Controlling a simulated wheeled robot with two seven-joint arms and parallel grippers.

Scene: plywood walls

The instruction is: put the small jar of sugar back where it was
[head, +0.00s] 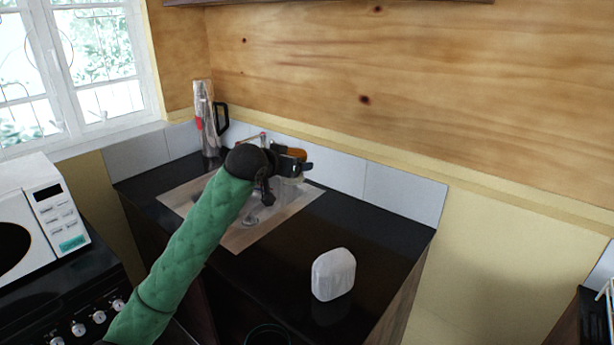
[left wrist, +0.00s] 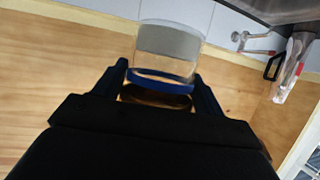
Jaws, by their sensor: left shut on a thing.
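The small jar (head: 297,154) has an orange-brown lid and a clear body, partly hidden by my gripper in the head view. My left gripper (head: 293,164) is shut on the jar and holds it up above the sink area, near the back wall tiles. In the left wrist view the jar (left wrist: 169,42) sits between the two dark blue fingers, with pale grey-white contents showing through the clear wall. That view is turned over, so the lid is lower in the picture. My right gripper is not in view.
A metal sink (head: 266,222) is set in the black counter (head: 376,234). A white rounded object (head: 333,275) stands at the front right of the counter. A dark-handled jug-like item (head: 211,128) stands in the back left corner. A white microwave (head: 45,215) is at left.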

